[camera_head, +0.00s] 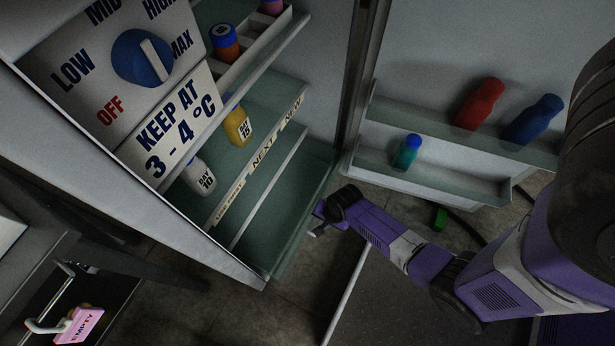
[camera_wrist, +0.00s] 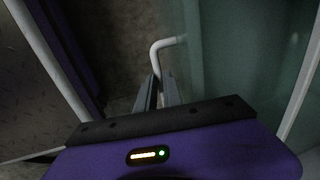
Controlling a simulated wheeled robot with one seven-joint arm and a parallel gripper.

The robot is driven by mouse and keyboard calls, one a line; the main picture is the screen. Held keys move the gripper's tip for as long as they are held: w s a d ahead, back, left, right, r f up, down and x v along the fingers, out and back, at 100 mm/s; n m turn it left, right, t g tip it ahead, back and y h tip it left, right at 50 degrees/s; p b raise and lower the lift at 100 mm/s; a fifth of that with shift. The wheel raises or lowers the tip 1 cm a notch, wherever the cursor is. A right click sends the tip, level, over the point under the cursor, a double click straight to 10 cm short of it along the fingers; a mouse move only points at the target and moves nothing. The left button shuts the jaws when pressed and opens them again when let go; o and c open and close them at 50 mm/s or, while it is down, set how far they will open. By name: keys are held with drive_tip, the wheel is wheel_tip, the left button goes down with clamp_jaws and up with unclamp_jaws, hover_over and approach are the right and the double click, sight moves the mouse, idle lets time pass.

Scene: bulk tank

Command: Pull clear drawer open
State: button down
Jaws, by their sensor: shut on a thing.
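The clear drawer (camera_head: 305,180) is the greenish see-through bin low in the open fridge, below the labelled shelf. In the wrist view its see-through front panel (camera_wrist: 235,55) fills the right side. A bent white handle (camera_wrist: 160,58) comes off that panel. My gripper (camera_wrist: 158,92) is shut on the handle, with the dark fingers on its downward leg. In the head view my gripper (camera_head: 318,226) is small and dark at the drawer's right front corner, and the handle in it is hard to make out. I cannot tell how far out the drawer stands.
The fridge door (camera_head: 440,85) stands open at the right, with red, blue and teal bottles in its racks. Shelves with bottles (camera_head: 238,127) are above the drawer. A control panel with a blue dial (camera_head: 130,55) is at upper left. A pink "EMPTY" tag (camera_head: 80,325) hangs lower left.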

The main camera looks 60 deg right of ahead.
drive_tip(key=shift+s+p, duration=0.4)
drive_tip(key=shift+s, duration=1.25)
drive_tip(key=c, duration=1.5)
unclamp_jaws()
drive_tip(key=r+p, duration=0.1)
drive_tip(key=r, duration=0.1)
drive_tip(key=s+r+p, duration=0.1)
drive_tip(key=r, duration=0.2)
drive_tip(key=r+p, duration=0.1)
drive_tip(key=r, duration=0.1)
drive_tip(key=shift+s+r, duration=0.2)
drive_tip(key=shift+r, duration=0.1)
